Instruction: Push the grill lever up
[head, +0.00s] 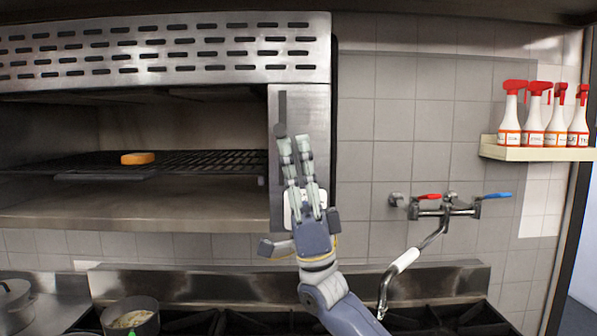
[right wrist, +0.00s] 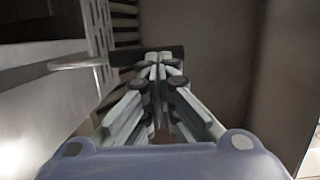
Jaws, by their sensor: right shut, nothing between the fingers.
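The grill (head: 300,100) is a steel salamander-type unit on the wall at the upper left of the head view. A dark vertical slot (head: 282,106) runs down its right front panel. The grill lever (head: 280,130) shows as a small dark end just above my fingertips. In the right wrist view the lever is a pale rod (right wrist: 75,62) with a dark handle, across the tips of my fingers. My right gripper (head: 293,143) is shut, empty and pointing up; its fingertips (right wrist: 155,60) appear at the handle, though contact is unclear. My left gripper is not in view.
A tap (head: 440,210) with red and blue handles is on the tiled wall to the right. Spray bottles stand on a shelf (head: 540,154). A pot (head: 130,318) and burners are below.

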